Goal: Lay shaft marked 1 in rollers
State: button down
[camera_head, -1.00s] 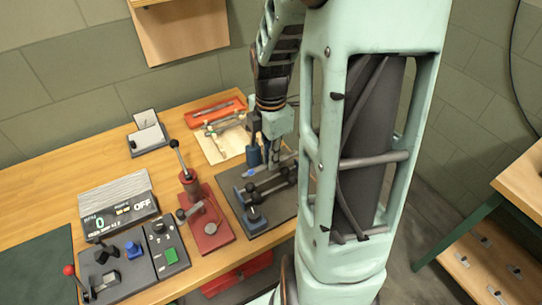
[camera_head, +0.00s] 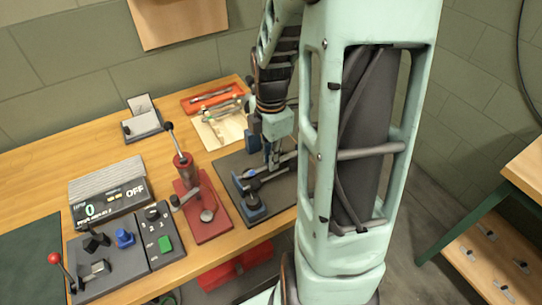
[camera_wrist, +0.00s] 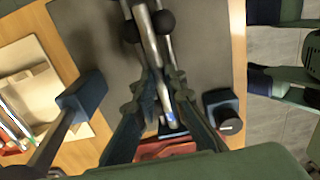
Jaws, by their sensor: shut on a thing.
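My gripper (camera_head: 270,160) points down over the dark grey base plate (camera_head: 225,168) at the right of the bench. In the wrist view its fingers (camera_wrist: 162,92) are closed around a slim metal shaft (camera_wrist: 165,103). A blue mark shows near the shaft's lower end; its number is too small to read. In the head view the shaft (camera_head: 255,172) lies roughly level, low over the plate. Black round rollers (camera_wrist: 131,30) show close to the shaft in the wrist view. I cannot tell whether the shaft touches them. A blue block with a black knob (camera_head: 253,207) stands at the plate's front.
A red lever press (camera_head: 206,212) stands left of the plate. A control panel (camera_head: 125,240) and an OFF display (camera_head: 110,200) are farther left. An orange tray (camera_head: 207,98) and a pale mat (camera_head: 222,130) lie behind. A blue post (camera_wrist: 84,96) is beside the gripper.

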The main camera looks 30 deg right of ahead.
jog(key=shift+f, duration=0.2)
jog(key=c, duration=1.9)
grip_release()
notch_tip(320, 180, up, 12)
